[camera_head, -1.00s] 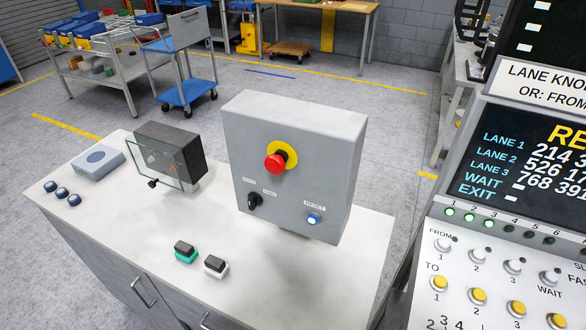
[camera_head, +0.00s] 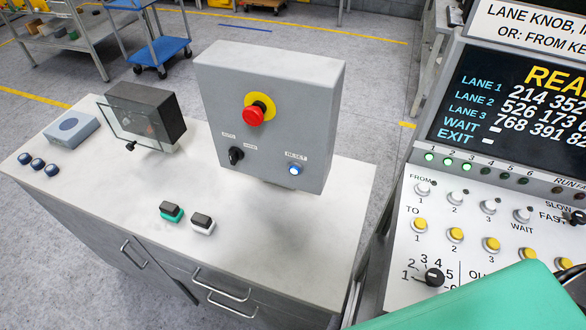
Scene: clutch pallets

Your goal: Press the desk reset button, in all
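The reset button (camera_head: 295,169) is a small round button, lit blue-white in a metal ring. It sits under a RESET label, low on the right of the front face of a grey control box (camera_head: 225,110). The box stands on the white-topped desk (camera_head: 110,185). Nothing covers the button and nothing touches it. Neither of my grippers shows in the head view.
The box also carries a red emergency stop (camera_head: 253,116) and a black selector knob (camera_head: 236,155). A glass-fronted black case (camera_head: 160,110), a grey-blue box (camera_head: 70,132) and small blocks (camera_head: 202,224) share the desk. A lane console (camera_head: 440,205) stands right.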

